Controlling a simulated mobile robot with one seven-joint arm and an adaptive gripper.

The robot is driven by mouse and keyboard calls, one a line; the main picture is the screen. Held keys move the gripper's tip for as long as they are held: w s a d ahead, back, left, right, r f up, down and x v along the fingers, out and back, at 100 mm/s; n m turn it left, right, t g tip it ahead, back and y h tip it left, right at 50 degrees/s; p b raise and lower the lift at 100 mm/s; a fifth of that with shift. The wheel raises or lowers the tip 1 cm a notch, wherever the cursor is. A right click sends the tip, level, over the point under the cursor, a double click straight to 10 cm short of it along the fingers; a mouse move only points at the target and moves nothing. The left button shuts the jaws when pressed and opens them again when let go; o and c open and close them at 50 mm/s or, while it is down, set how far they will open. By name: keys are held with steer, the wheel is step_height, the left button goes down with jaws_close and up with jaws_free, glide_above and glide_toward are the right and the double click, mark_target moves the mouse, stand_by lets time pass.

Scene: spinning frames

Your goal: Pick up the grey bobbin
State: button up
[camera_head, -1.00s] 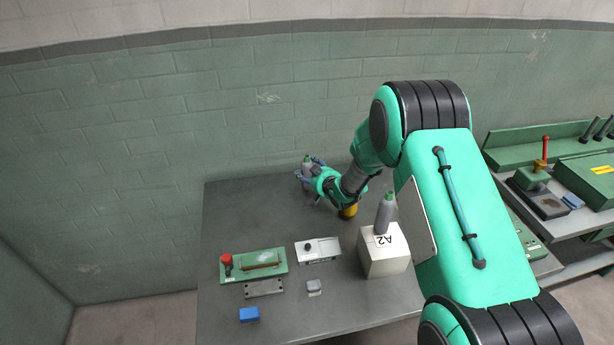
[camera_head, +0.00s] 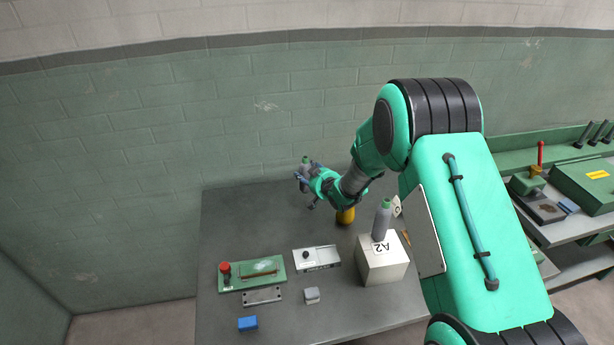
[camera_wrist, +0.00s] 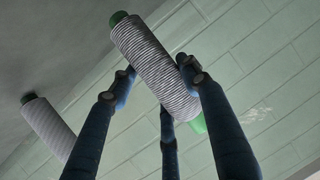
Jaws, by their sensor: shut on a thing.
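A grey bobbin (camera_head: 305,164) with green ends is held in my gripper (camera_head: 304,175) at the far side of the table. In the wrist view the bobbin (camera_wrist: 155,68) lies tilted between the blue fingers of my gripper (camera_wrist: 158,80), which are closed around it. A second grey bobbin (camera_head: 382,220) with a green top stands upright on a white box (camera_head: 383,266) marked A2. A bobbin also shows at the left of the wrist view (camera_wrist: 48,128), apart from the fingers.
A yellow object (camera_head: 345,215) stands under my arm. A green panel with a red knob (camera_head: 252,273), a white device (camera_head: 316,258), a grey block (camera_head: 312,295) and a blue block (camera_head: 248,323) lie on the table (camera_head: 225,220). A wall stands behind.

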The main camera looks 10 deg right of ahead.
steer(key=s+r+p, duration=0.1)
steer(key=s, duration=1.4)
steer(key=shift+r, duration=0.2)
step_height(320, 180, up, 25)
steer(key=s+d+m+h+p, duration=0.15)
steer(key=s+d+p, duration=0.5)
steer(key=s, duration=0.65)
steer(key=s+d+m+h+p, duration=0.15)
steer(key=s+d+p, duration=0.25)
steer(key=s+d, duration=0.75)
step_height(320, 180, down, 11)
steer(key=s+a, duration=0.1)
steer(key=shift+a+n+b, duration=0.3)
steer(key=shift+a, duration=0.05)
steer(key=shift+f+b, duration=0.4)
steer(key=shift+f, duration=1.8)
